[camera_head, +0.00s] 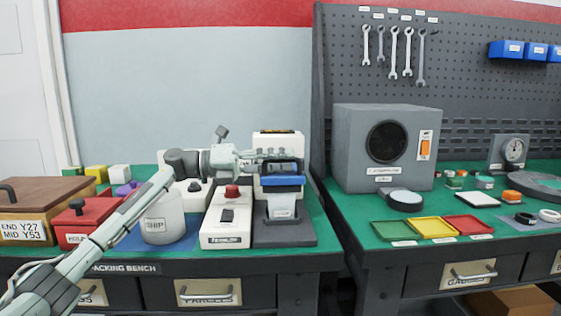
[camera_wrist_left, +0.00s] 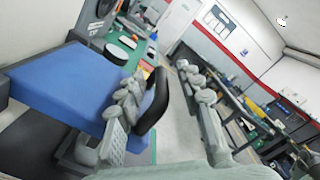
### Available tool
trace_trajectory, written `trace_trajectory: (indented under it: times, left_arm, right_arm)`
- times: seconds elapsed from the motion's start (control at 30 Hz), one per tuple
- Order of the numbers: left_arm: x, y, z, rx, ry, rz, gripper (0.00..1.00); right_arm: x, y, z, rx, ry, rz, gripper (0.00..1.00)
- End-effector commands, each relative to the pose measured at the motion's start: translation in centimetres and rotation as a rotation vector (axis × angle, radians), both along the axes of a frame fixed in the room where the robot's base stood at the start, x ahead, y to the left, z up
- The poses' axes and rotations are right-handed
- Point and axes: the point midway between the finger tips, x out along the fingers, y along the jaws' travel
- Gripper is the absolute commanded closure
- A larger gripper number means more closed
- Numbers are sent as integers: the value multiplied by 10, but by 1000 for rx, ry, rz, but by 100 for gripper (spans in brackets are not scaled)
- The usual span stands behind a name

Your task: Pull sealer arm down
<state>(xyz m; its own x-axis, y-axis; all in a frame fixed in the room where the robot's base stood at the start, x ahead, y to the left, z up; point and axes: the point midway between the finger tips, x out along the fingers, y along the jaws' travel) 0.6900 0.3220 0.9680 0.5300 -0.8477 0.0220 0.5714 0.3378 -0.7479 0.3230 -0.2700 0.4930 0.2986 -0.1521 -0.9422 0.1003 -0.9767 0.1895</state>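The sealer (camera_head: 279,142) is a white machine at the right end of the green packing bench. Its blue padded bar (camera_head: 282,181) faces the front; a large blue block (camera_wrist_left: 68,82) fills the left of the left wrist view. My left gripper (camera_head: 268,158) is at the front of the sealer, just above the blue bar, and partly hides it. In the left wrist view its two fingers (camera_wrist_left: 160,92) are spread apart. A curved black handle (camera_wrist_left: 153,102) lies between them, close to the left finger; contact is unclear. My right gripper is in neither view.
A white control box (camera_head: 227,222) with a red knob stands left of the sealer. A white SHIP container (camera_head: 163,222), a red box (camera_head: 82,222) and a wooden box (camera_head: 40,205) are further left. A grey speaker-like unit (camera_head: 388,150) stands on the right bench.

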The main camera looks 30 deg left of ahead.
Motion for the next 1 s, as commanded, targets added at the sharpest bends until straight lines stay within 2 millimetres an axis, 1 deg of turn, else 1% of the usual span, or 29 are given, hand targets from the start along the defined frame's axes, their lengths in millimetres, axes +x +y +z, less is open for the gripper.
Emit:
trace_trajectory:
  times: [0.03,0.13,0.4,0.6,0.77,1.0]
  left_arm:
    - [-4,1,-6,5,11,-11,67]
    - [-12,15,-6,6,12,-7,67]
    - [-42,67,-7,6,13,3,67]
    - [-58,93,-6,4,9,3,67]
    - [-64,102,-4,1,5,2,67]
    - [-64,102,-4,1,3,2,67]
  right_arm:
    - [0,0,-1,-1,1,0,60]
    - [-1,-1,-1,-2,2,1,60]
    - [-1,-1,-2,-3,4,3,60]
    - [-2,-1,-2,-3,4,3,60]
    - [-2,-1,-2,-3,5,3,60]
    - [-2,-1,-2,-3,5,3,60]
